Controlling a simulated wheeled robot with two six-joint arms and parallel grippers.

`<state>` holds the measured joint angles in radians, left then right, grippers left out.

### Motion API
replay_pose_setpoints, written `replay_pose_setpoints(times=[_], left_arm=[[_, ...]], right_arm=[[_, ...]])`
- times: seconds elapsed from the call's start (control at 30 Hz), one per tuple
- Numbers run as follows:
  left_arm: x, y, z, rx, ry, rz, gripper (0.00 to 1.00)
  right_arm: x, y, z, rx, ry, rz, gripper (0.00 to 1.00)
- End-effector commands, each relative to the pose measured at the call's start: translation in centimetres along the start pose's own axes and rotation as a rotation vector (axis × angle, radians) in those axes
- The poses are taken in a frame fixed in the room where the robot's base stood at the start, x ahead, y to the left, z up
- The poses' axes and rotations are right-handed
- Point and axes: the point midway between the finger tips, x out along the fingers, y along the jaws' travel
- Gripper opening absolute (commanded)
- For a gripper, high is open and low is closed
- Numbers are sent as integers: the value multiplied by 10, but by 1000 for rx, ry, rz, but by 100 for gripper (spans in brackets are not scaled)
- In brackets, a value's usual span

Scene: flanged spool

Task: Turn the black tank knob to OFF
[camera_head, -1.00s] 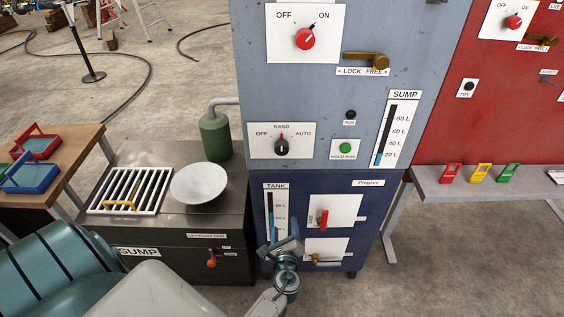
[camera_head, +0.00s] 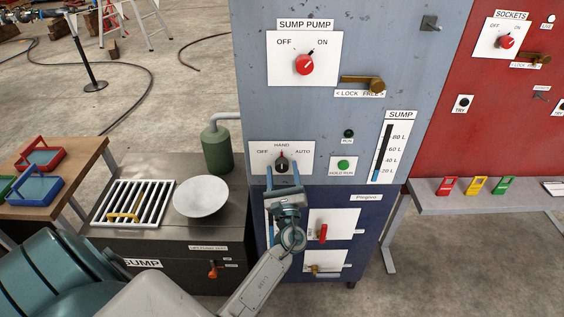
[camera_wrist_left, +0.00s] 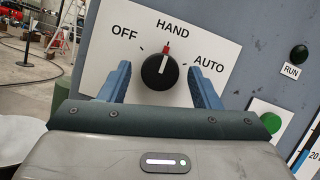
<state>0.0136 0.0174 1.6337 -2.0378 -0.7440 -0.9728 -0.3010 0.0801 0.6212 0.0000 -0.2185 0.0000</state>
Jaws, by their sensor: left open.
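The black knob (camera_head: 282,165) is on a white plate (camera_head: 258,148) marked OFF, HAND and AUTO, low on the grey-blue cabinet. In the left wrist view the knob (camera_wrist_left: 160,72) has its white pointer line and red tip upward at HAND. OFF is to its upper left, AUTO to its right. My left gripper (camera_head: 283,178) is open and empty in front of the plate's lower edge. In the left wrist view its blue fingers (camera_wrist_left: 160,82) show on either side of the knob, apart from it; the remaining depth is hard to tell. My right gripper is out of view.
A red SUMP PUMP knob (camera_head: 305,65) and a brass lever (camera_head: 363,84) are above. A green button (camera_head: 343,165) is right of the plate. A red handle (camera_head: 323,232) is below right. The green cylinder (camera_head: 217,150) and white bowl (camera_head: 201,197) stand left.

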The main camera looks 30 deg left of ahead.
Motion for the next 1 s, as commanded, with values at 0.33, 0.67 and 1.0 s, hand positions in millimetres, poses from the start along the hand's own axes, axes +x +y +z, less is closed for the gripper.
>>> replay_pose_setpoints(times=[0.33, 0.67, 1.0], left_arm=[[17, 0, -1, -1, 1, 1, 57], [17, 0, -1, -1, 1, 1, 20], [16, 1, -3, -29, 1, 12, 12]], right_arm=[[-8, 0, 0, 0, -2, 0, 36], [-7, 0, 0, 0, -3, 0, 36], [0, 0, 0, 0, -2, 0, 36]])
